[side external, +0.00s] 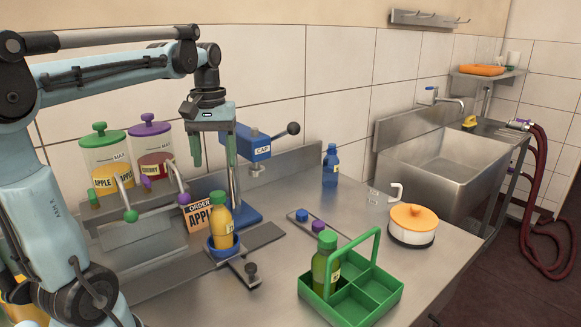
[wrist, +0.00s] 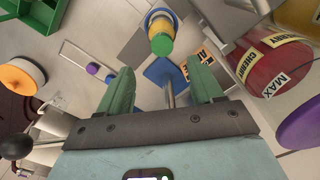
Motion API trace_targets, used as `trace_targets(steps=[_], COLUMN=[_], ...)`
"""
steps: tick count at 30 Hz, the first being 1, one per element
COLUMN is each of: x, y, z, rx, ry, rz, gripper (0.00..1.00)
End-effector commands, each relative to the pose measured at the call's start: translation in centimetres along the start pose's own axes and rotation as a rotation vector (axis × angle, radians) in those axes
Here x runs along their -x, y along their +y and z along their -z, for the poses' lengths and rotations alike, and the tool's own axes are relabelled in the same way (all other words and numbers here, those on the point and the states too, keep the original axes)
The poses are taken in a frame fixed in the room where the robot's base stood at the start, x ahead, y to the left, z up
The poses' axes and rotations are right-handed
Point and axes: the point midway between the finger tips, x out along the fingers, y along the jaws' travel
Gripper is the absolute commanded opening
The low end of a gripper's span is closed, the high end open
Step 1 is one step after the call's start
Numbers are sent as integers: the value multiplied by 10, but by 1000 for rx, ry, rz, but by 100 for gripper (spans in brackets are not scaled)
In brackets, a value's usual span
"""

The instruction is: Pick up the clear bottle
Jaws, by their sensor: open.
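My gripper (side external: 213,155) is open and empty, its fingers pointing down above a bottle (side external: 221,220) with yellow-orange contents. The bottle stands upright in a blue round holder (side external: 223,247). In the wrist view this bottle (wrist: 161,30) lies beyond the open green fingers (wrist: 160,82), apart from them, and its top looks green. A blue bottle (side external: 330,165) stands toward the back wall. I cannot tell for certain which one is the clear bottle.
A green crate (side external: 375,300) holds a green-capped bottle (side external: 326,265). A blue cap press (side external: 240,147) stands behind the holder. Apple (side external: 108,163) and cherry (side external: 156,160) dispensers stand left. A white pot (side external: 411,225) with an orange lid is right; a sink (side external: 450,150) lies beyond.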

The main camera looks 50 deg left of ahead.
Motion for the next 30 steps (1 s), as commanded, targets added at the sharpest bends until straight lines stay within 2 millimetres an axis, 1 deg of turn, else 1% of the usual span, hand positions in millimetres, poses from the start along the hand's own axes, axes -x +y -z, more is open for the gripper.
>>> trace_targets(steps=[3, 9, 17, 20, 24, 27, 30], x=[-20, -46, -60, -70, -89, -99, -105], y=[0, 0, 0, -1, -3, -3, -3], z=[0, 0, 0, 0, 0, 0, 0], rx=[-2, -4, -5, -5, -5, -5, -5], ry=[1, 2, 3, 3, 3, 3, 3], rz=[0, -1, -1, -1, -1, -1, -1], gripper=[66, 66, 66, 66, 66, 66, 66])
